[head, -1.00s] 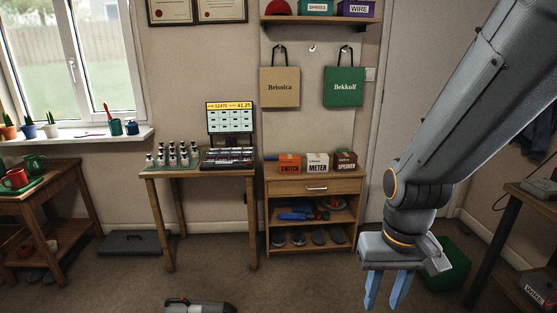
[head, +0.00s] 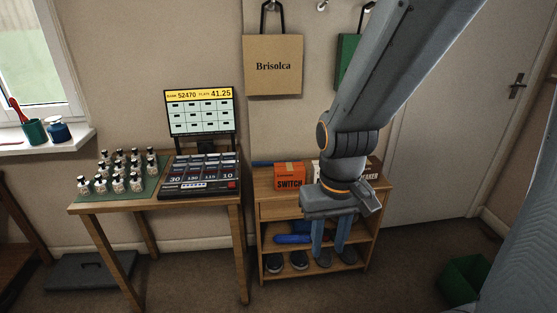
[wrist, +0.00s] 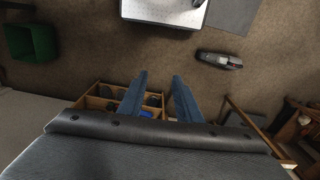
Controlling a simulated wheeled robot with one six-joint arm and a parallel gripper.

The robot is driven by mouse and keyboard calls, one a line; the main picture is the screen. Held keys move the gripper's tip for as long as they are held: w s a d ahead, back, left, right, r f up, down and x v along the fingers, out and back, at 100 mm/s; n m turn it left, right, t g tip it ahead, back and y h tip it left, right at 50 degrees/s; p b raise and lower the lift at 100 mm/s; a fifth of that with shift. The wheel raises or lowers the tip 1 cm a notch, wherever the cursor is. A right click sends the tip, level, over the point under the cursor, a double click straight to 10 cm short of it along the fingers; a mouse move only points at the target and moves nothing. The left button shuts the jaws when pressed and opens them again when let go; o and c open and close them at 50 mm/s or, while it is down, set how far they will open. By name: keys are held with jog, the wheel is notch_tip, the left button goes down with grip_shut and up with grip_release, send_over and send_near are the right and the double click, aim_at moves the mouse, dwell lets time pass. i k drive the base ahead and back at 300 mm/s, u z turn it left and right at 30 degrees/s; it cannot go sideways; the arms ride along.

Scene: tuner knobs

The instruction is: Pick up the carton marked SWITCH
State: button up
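The orange carton marked SWITCH (head: 289,176) stands on the left part of the small wooden cabinet's top (head: 264,185) in the head view. My gripper (head: 329,254) points down in front of the cabinet, to the right of the carton and lower than it. Its two blue-grey fingers are apart with nothing seen between them. The wrist view also shows the open fingers (wrist: 160,95). My arm hides most of the white carton (head: 316,172) and part of the brown carton (head: 371,172) beside it. I cannot make out the SWITCH carton in the wrist view.
A wooden table (head: 228,203) with a screen (head: 201,112), a console and several small bottles stands left of the cabinet. A tan bag (head: 273,66) hangs above. Shoes (head: 298,260) fill the bottom shelf. A green bin (head: 468,280) stands on the floor at right.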

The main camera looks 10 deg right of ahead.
aim_at(288, 176)
jog(key=z, duration=0.05)
jog(key=i, duration=1.25)
jog(key=z, duration=0.1)
